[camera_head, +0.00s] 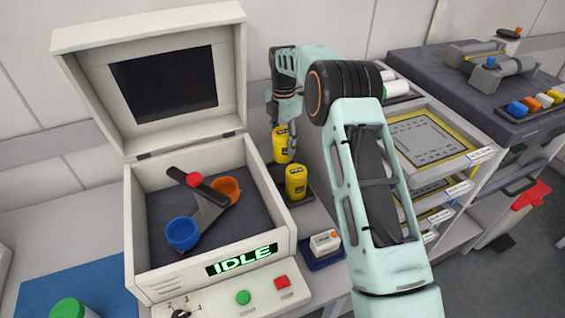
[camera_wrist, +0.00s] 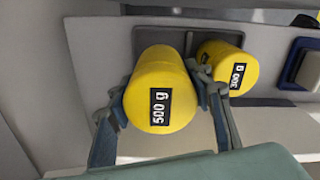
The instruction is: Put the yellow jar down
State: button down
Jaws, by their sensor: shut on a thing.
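A yellow jar labelled 500 g (camera_wrist: 160,90) is between the fingers of my gripper (camera_wrist: 158,99), which is shut on it. In the head view the held yellow jar (camera_head: 281,146) is upright beside the right wall of the open machine, with my gripper (camera_head: 284,128) at its top. A second yellow jar, labelled 300 g (camera_wrist: 228,68), stands close beside it and nearer the head camera (camera_head: 296,182). Both are over a dark tray (camera_head: 309,197). I cannot tell whether the held jar touches the tray.
The open machine (camera_head: 279,222) reads IDLE and holds a blue cup (camera_head: 182,233) and an orange cup (camera_head: 226,190) on a rotor. A small white device (camera_head: 325,241) sits in front of the jars. A drawer trolley (camera_head: 471,157) stands right. A green-capped jar (camera_head: 68,309) is front left.

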aim_at(283, 131)
jog(key=shift+f, duration=3.45)
jog(key=shift+f, duration=0.15)
jog(key=c, duration=1)
grip_release()
notch_tip(283, 131, up, 12)
jog(key=shift+r, duration=0.15)
